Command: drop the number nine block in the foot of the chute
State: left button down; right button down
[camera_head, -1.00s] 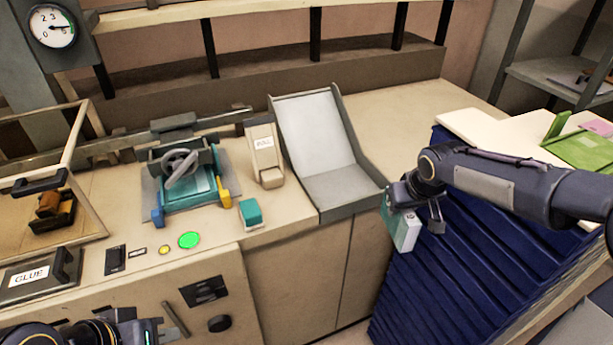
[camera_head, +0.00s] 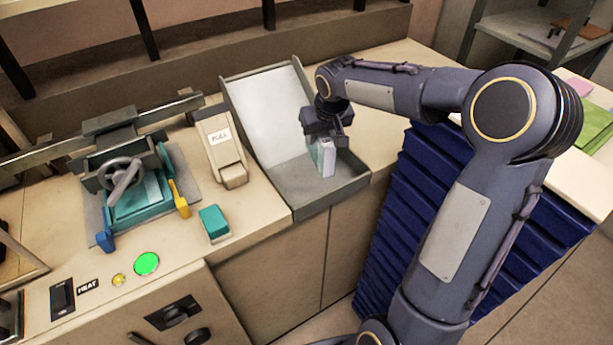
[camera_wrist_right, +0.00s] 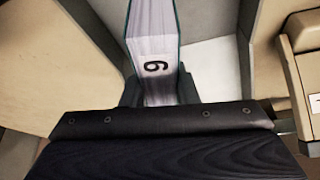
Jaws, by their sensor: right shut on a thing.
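The number nine block (camera_head: 327,160) is a slab with teal sides and a white, page-like edge. My right gripper (camera_head: 324,138) is shut on its upper part and holds it upright over the foot of the chute (camera_head: 302,190). In the right wrist view the block (camera_wrist_right: 155,35) sits between the fingers (camera_wrist_right: 158,90), with a dark digit turned sideways on its white edge. The chute has a pale sloping back and a grey rim. I cannot tell whether the block's lower end touches the chute floor. My left gripper is out of view.
Left of the chute stand a PULL lever unit (camera_head: 222,150), a teal block (camera_head: 214,223) and a teal press with a wheel (camera_head: 130,185). A lit green button (camera_head: 147,264) is at the bench front. A blue ribbed cabinet (camera_head: 425,200) stands to the right.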

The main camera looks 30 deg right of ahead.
aim_at(324, 137)
jog(key=shift+f+b, duration=1.4)
jog(key=shift+f, duration=0.95)
jog(key=c, duration=1.1)
grip_release()
jog(key=shift+o, duration=0.2)
jog(key=b+v, duration=0.1)
jog(key=v, duration=0.6)
jog(key=shift+r, duration=0.1)
jog(key=shift+s+r, duration=0.1)
jog(key=shift+r, duration=0.25)
